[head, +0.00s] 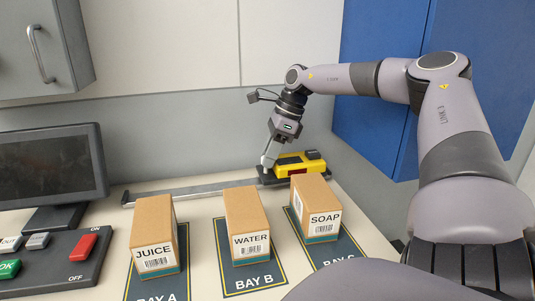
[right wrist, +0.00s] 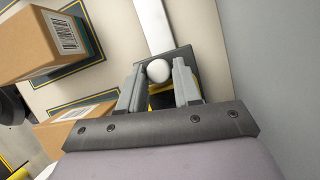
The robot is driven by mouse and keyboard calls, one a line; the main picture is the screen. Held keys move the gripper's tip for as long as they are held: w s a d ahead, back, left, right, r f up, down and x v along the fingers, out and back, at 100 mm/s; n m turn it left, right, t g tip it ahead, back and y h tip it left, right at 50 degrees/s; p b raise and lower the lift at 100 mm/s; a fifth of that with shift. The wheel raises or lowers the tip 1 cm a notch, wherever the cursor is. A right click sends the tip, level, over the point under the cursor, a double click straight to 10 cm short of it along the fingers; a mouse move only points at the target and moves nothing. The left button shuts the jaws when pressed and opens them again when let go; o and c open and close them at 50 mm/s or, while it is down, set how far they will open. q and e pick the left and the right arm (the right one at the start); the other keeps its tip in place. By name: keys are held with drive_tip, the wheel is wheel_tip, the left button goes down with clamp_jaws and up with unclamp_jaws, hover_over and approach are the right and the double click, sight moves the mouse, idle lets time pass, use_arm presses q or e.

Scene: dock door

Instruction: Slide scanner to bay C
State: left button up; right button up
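The yellow scanner (head: 301,165) with a dark red window sits at the right end of a grey rail (head: 190,188), behind the soap box (head: 317,205) at bay C. My right gripper (head: 266,162) points down at the dark plate on the scanner's left end. In the right wrist view, the scanner's white round knob (right wrist: 158,70) fills the gap between my right fingertips (right wrist: 159,76), and they look shut on it. A strip of the yellow body shows between the fingers; the rest is hidden there. My left gripper is not in view.
The juice box (head: 154,232) stands on the bay A mat and the water box (head: 246,225) on the bay B mat (head: 259,281), in front of the rail. A monitor (head: 50,168) and a button panel (head: 50,262) are at the left. A blue cabinet (head: 375,100) is behind my right arm.

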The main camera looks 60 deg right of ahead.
sight(280, 161)
drive_tip(key=shift+d+r, duration=0.1)
drive_tip(key=shift+r, duration=0.05)
drive_tip(key=v, duration=0.7)
drive_tip(key=shift+s, duration=0.1)
idle(0.8)
